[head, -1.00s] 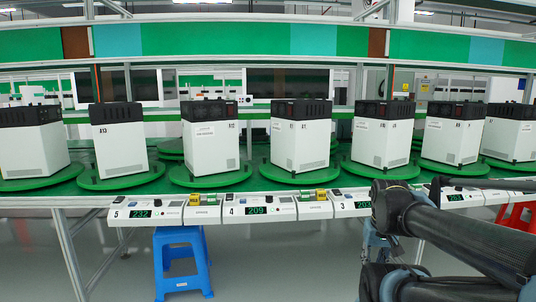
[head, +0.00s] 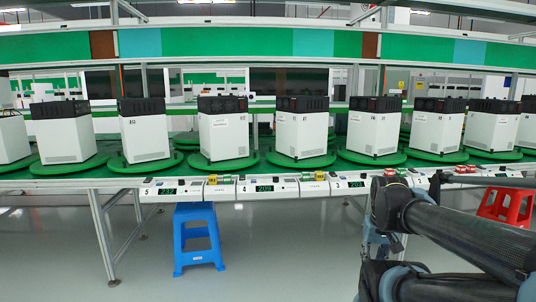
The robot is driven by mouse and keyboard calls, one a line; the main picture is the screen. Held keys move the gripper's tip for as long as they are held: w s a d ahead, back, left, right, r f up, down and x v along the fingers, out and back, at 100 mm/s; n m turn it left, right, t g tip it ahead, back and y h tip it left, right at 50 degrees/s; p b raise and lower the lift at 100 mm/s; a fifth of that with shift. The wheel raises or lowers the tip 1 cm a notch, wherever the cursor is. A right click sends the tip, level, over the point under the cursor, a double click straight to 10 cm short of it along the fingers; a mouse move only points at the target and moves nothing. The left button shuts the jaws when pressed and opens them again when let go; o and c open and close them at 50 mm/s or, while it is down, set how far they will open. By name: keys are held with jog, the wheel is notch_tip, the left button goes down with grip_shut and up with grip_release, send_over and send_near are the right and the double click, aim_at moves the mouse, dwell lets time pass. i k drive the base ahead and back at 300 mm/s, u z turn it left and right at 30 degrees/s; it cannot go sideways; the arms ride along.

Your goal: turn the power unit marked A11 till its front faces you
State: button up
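Several white power units with black tops stand in a row, each on a green round turntable. They include a left unit (head: 144,134), a left-centre unit (head: 223,132), a centre unit (head: 301,133), a right-centre unit (head: 374,131) and a right unit (head: 437,131). Small dark marks show high on their white sides, but they are too small to read, so I cannot tell which is A11. The centre unit stands with a vertical edge towards me, on its turntable (head: 301,161). My black arm reaches in from the lower right; my gripper is not in view.
A control strip (head: 255,188) with green number displays runs along the bench's front edge. A blue stool (head: 197,240) stands on the floor below it, and a red stool (head: 506,206) at the right. Grey floor in front is open. A shelf runs above the units.

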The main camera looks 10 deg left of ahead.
aim_at(272, 156)
jog(key=k, duration=0.5)
jog(key=u, duration=0.65)
jog(key=i, duration=2.3)
jog(key=z, duration=0.7)
